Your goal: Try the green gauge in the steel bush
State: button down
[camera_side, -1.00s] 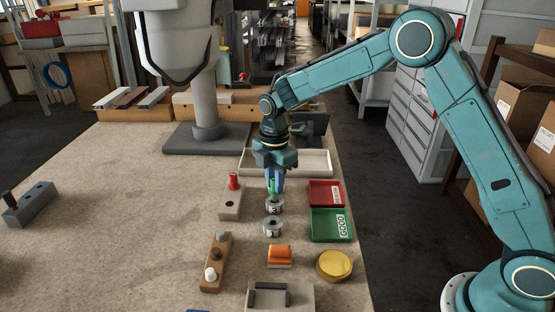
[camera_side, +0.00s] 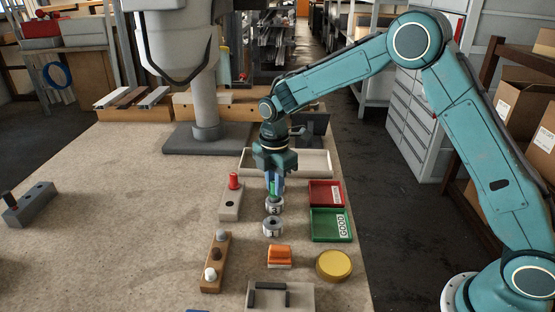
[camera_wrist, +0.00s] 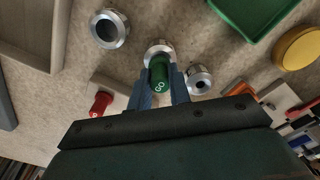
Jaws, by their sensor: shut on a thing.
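My gripper (camera_side: 273,190) is shut on the green gauge (camera_wrist: 160,75), which is marked GO and points down. In the side view the gauge stands between the fingers, right over a steel bush (camera_side: 274,206) with a dark numeral on its side. In the wrist view the gauge's lower end overlaps this bush (camera_wrist: 157,47) and hides its bore; how far it is inside I cannot tell. A second steel bush (camera_side: 272,229) stands nearer the side camera. A third bush (camera_wrist: 110,29) shows only in the wrist view.
A red gauge (camera_side: 233,181) stands in a grey block (camera_side: 229,212) beside a bare hole. A red tray (camera_side: 325,193) and a green GOOD tray (camera_side: 331,225) lie right. An orange object (camera_side: 279,255), yellow disc (camera_side: 334,265) and wooden peg block (camera_side: 216,262) are nearer. The left tabletop is mostly clear.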

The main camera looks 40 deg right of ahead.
jog(key=shift+f, duration=1.05)
dwell(1.7)
jog(key=shift+r, duration=0.45)
jog(key=shift+r, duration=0.7)
jog(key=shift+r, duration=0.35)
jog(key=shift+r, duration=0.35)
jog(key=shift+r, duration=0.7)
jog(key=shift+r, duration=0.35)
jog(key=shift+r, duration=0.65)
